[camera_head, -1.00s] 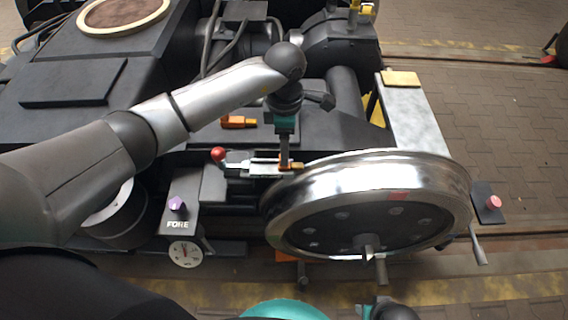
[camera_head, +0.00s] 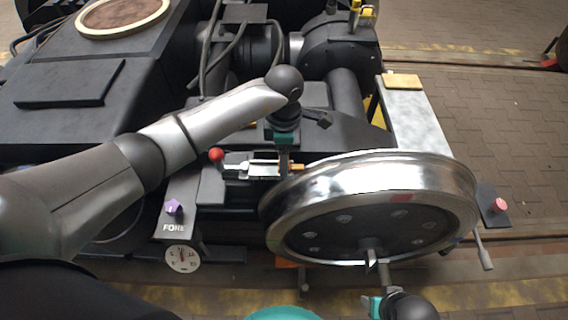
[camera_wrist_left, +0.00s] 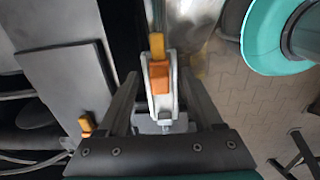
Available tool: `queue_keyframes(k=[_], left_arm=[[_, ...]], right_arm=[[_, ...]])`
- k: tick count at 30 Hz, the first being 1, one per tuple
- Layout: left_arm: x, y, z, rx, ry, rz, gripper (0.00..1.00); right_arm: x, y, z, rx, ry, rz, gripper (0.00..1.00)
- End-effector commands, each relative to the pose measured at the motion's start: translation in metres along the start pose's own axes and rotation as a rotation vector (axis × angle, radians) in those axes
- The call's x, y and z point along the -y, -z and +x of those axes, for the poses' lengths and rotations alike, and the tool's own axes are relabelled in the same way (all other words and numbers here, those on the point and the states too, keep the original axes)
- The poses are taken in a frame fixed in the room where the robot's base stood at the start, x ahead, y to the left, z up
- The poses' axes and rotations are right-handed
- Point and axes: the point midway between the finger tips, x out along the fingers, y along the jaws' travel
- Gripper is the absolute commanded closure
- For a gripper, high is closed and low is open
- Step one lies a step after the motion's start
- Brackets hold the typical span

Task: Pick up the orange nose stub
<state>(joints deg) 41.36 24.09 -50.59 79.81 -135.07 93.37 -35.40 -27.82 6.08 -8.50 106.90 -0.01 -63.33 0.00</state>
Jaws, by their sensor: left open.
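My left gripper (camera_head: 284,166) points down at a small lever clamp with a red ball handle (camera_head: 216,154), beside the wheel. An orange stub with a yellow tip (camera_head: 297,167) sits at the clamp's right end. In the left wrist view this stub (camera_wrist_left: 160,77) lies on the pale clamp body, between the open fingers of the left gripper (camera_wrist_left: 160,84), with gaps at its sides. A second orange piece (camera_wrist_left: 86,123) shows at lower left there, partly hidden by the gripper. My right gripper (camera_head: 374,306) is barely in view at the bottom; its fingers are unclear.
The big steel wheel (camera_head: 440,180) stands just right of the clamp. A purple knob (camera_head: 173,207), a dial gauge (camera_head: 183,258) and a pink knob (camera_head: 498,205) are nearby. A grey slab (camera_head: 415,120) lies at the right. Paved floor (camera_head: 490,120) beyond it is clear.

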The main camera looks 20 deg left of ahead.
Motion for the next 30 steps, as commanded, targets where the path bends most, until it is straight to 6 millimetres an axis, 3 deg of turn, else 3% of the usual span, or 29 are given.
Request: queue_keyframes(k=[2, 18, 30], left_arm=[[0.0001, -0.0001, -0.0002, 0.0, 0.0, 0.0, 0.38], [0.0, -0.0001, -0.0003, 0.0, 0.0, 0.001, 0.99], [0.0, 0.0, -0.0005, 0.0, 0.0, 0.0, 1.0]], right_arm=[[0.0, -0.0002, 0.0001, 0.0, 0.0, 0.0, 0.5], [0.0004, -0.0006, 0.0003, 0.001, 0.001, 0.0, 0.5], [0.0004, -0.0007, 0.0005, 0.001, 0.001, 0.0, 0.5]])
